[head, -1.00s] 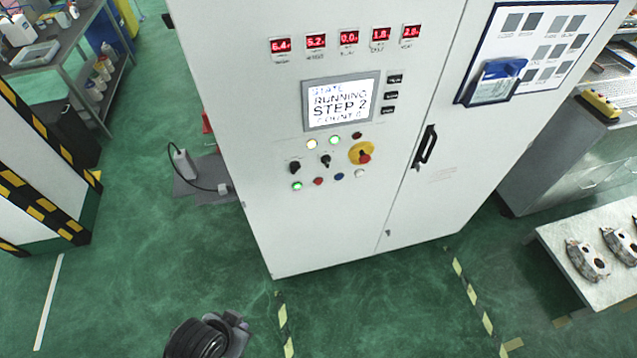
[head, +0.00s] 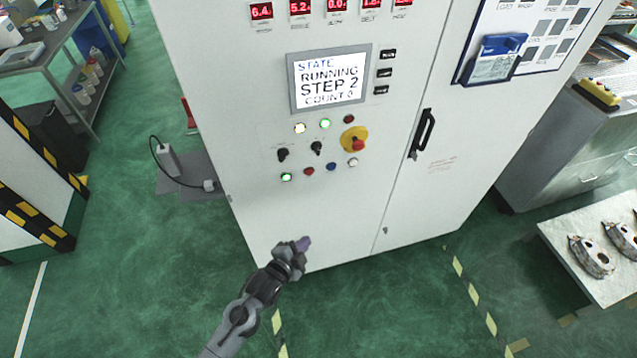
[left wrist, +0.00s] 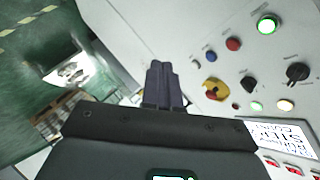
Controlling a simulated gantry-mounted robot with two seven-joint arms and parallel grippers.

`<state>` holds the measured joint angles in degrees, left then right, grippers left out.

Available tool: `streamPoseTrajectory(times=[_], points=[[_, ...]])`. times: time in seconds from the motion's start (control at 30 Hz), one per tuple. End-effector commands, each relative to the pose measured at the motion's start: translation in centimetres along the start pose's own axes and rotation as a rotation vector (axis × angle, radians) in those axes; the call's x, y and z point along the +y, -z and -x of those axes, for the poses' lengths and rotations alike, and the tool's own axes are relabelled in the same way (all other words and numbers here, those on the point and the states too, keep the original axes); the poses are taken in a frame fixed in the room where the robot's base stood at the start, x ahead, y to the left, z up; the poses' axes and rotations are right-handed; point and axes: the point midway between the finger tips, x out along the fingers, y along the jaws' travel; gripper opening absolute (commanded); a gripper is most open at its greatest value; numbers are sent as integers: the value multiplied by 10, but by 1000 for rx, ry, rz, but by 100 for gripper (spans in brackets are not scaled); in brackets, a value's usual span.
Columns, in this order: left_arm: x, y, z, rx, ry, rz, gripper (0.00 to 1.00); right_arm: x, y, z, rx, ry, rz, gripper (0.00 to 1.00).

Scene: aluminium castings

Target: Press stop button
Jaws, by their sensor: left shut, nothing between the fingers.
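The white control cabinet's panel holds a small red button (head: 309,171) in its bottom row, between a lit green button (head: 286,177) and a blue button (head: 331,167). A larger red knob (head: 358,145) sits on a yellow disc above right. My left gripper (head: 304,244) is below the panel, apart from the buttons, near the cabinet's lower front. In the left wrist view its dark fingers (left wrist: 163,68) are shut and empty. That view also shows the small red button (left wrist: 233,44) and the yellow disc (left wrist: 215,88) to the right of the fingers. My right gripper is not in view.
A screen (head: 330,78) reads RUNNING STEP 2. Black rotary switches (head: 317,148) sit above the bottom button row. A black door handle (head: 424,132) stands out at right. A table with castings (head: 590,257) is at lower right. The green floor before the cabinet is clear.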

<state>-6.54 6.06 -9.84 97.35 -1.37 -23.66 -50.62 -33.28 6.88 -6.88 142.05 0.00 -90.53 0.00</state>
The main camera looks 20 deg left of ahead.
Motion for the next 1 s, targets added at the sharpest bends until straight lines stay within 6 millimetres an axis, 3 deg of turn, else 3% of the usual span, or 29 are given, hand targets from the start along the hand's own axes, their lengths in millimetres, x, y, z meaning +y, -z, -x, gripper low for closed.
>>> streamPoseTrajectory(times=[0.03,0.2,0.3,0.5,1.0], points=[[-3,-2,-24,18,28,-9,0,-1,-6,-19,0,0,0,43],[-37,13,-61,51,89,-25,0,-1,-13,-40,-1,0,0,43],[-58,25,-67,72,122,-30,0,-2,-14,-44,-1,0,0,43],[-79,37,-72,93,157,-35,0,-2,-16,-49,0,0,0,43],[-84,38,-73,95,163,-35,0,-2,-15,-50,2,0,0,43]])
